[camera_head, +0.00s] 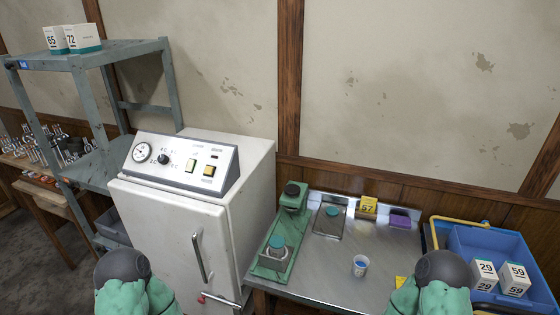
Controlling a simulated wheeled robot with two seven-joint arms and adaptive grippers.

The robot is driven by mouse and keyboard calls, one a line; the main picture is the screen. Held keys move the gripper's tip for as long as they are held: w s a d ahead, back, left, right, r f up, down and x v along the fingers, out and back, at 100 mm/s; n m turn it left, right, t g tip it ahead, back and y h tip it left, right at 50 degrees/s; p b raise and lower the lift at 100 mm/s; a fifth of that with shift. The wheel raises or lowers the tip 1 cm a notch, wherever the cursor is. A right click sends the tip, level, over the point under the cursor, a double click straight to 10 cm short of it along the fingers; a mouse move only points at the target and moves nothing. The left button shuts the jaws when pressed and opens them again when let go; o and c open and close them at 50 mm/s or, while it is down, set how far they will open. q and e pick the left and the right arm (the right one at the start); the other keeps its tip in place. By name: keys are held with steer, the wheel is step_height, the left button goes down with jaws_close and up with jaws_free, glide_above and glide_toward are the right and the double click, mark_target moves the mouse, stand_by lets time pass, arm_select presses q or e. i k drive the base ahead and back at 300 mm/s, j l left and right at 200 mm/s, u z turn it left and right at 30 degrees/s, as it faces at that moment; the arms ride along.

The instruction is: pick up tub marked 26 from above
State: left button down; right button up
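No tub with a readable 26 shows in the head view. A small white tub (361,268) with blue at its top stands upright on the steel table (335,279), right of the green stand. Its marking is too small to read. Only green and dark grey parts of my two arms show, at the bottom left and bottom right. Both grippers are out of view, so nothing shows of what they hold.
A green stand (272,262), a yellow block marked 57 (367,206) and a purple item (400,219) are on the table. A blue crate (497,240) with boxes marked 29 (484,273) and 59 (515,279) is right. A white cabinet (171,228) stands left.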

mark_target(278, 253)
steer(key=i+j+z, duration=0.2)
steer(key=j, duration=0.15)
steer(key=j+z, duration=0.2)
steer(key=j, duration=0.2)
steer(key=i+j+z, duration=0.2)
steer(key=j, duration=0.2)
steer(key=k, duration=0.05)
